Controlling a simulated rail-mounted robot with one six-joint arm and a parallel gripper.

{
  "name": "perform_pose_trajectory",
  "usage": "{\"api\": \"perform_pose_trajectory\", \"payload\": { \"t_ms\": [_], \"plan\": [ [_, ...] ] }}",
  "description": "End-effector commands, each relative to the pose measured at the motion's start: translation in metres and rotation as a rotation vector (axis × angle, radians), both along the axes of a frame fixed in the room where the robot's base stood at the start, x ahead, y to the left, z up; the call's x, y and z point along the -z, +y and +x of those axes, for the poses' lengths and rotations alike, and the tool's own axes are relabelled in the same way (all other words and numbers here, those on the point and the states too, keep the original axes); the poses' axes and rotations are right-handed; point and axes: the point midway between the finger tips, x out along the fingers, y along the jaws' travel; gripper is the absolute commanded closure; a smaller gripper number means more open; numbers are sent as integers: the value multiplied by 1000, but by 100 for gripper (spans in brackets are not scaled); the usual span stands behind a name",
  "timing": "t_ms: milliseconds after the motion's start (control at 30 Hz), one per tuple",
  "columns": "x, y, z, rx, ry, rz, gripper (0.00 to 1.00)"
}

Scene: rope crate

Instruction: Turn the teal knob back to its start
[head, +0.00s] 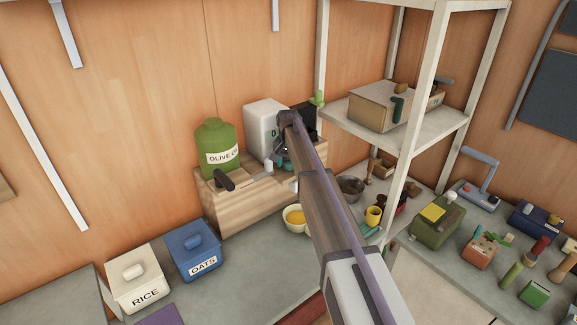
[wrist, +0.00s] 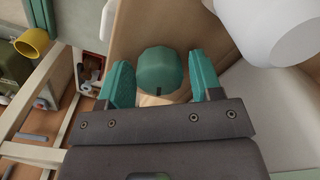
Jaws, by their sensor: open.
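The teal knob (wrist: 160,72) shows in the wrist view as a rounded, faceted cap with a dark mark on its near edge, against a wooden surface. My gripper (wrist: 160,64) is open, one teal finger on each side of the knob. A gap shows between each finger and the knob, so it does not look gripped. In the head view my gripper (head: 286,150) is by the right end of the wooden box (head: 235,208), and my arm covers much of that area. I cannot make out the knob there.
A yellow-filled bowl (head: 297,216) sits in front. A pale shelf post (head: 418,95) rises to the right. A large white rounded thing (wrist: 285,28) is close by in the wrist view.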

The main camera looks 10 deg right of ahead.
Motion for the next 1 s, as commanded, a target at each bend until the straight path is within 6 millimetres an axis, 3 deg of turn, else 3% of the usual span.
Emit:
{"api": "perform_pose_trajectory", "payload": {
  "t_ms": [167, 400, 467, 933, 1000],
  "plan": [
    [0, 0, 0, 22, 0, 0, 41],
    [0, 0, 0, 463, 0, 0, 41],
    [0, 0, 0, 513, 0, 0, 41],
    [-1, 0, 0, 520, 0, 0, 41],
    [-1, 0, 0, 519, 0, 0, 47]
  ]
}}
